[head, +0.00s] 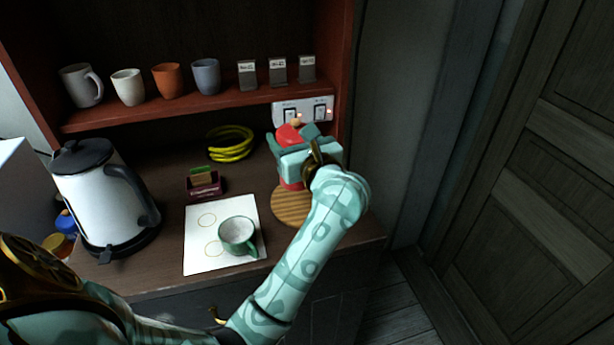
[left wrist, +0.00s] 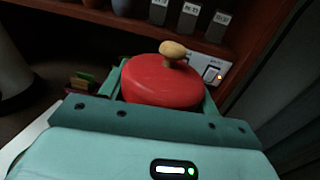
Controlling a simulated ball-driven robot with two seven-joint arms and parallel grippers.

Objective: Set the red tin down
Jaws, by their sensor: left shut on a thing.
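The red tin (head: 287,136) has a rounded red lid with a light wooden knob. My left gripper (head: 298,147) is shut on it, and its teal jaws and wrist hide most of the tin's side. In the left wrist view, the tin (left wrist: 163,84) sits upright between the jaws (left wrist: 163,95). In the head view it is above the back of a round wooden board (head: 292,208). A red part shows below the jaws, close to the board; whether it touches cannot be told. My right gripper is not in view.
A green cup (head: 238,232) stands on a white sheet (head: 198,258) left of the board. A white kettle (head: 95,200), a small dark box (head: 205,187) and a yellow coil (head: 230,144) are farther left. A wall switch plate (head: 303,110) is behind the tin, under a shelf (head: 190,105) of mugs.

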